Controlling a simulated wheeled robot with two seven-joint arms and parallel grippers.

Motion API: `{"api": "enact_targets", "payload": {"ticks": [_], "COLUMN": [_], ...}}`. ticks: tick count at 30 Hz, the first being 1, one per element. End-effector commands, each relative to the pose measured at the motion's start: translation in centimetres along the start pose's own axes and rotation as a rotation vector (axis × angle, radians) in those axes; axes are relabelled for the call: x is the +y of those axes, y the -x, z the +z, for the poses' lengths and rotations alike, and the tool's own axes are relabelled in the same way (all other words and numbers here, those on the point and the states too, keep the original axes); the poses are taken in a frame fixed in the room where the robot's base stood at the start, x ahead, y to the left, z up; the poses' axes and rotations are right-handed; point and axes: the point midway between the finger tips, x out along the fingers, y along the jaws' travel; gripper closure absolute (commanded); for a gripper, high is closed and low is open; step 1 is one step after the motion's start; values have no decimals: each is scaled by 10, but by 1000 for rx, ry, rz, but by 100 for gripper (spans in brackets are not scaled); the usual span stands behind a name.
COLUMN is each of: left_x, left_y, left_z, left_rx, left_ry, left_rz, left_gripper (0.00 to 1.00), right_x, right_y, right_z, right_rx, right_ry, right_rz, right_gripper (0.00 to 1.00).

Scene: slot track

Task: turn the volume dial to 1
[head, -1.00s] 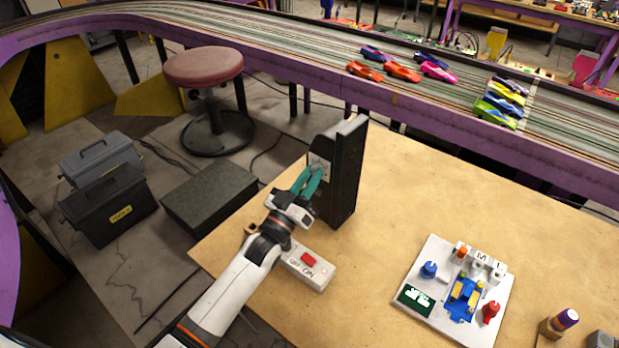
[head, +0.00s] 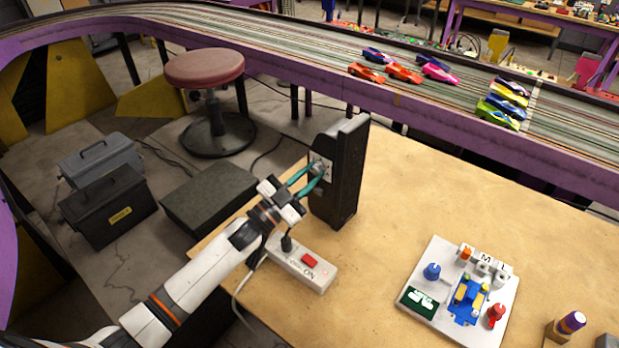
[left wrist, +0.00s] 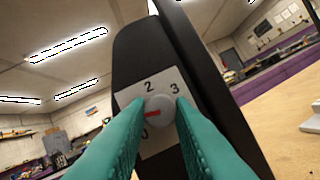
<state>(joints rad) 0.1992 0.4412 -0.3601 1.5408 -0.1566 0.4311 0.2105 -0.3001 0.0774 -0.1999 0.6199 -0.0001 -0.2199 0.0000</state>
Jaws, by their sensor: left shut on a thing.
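The volume dial (left wrist: 160,110) is a round grey knob with a red pointer line, on a white plate (left wrist: 160,82) fixed to a black upright box (head: 345,180). In the left wrist view the plate shows 0, 2 and 3; no 1 is visible, and the left finger covers part of the plate's left side. The red pointer points left, between 0 and 2. My left gripper (head: 318,172), with teal fingers, is shut on the dial, one finger at each side. My right gripper is not in view.
A power strip (head: 303,268) with a red switch lies on the wooden table below the arm. A white board (head: 440,262) with coloured parts sits to the right. Slot cars (head: 405,74) stand on the track behind. The table's middle is clear.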

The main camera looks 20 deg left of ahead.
Motion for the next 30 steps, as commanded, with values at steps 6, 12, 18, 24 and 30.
{"api": "enact_targets", "payload": {"ticks": [6,12,18,24,30], "left_x": [2,2,3,2,2], "left_y": [0,0,0,0,0], "left_z": [0,0,0,0,0], "left_rx": [2,2,2,2,2], "left_ry": [-153,-248,-300,-316,-317], "left_rz": [-64,-103,-125,-132,-132], "left_gripper": [100,100,100,100,100], "right_x": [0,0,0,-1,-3], "right_y": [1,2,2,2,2], "right_z": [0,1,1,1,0], "right_rx": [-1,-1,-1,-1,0], "right_ry": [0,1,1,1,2], "right_rz": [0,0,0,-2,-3], "right_gripper": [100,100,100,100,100]}}
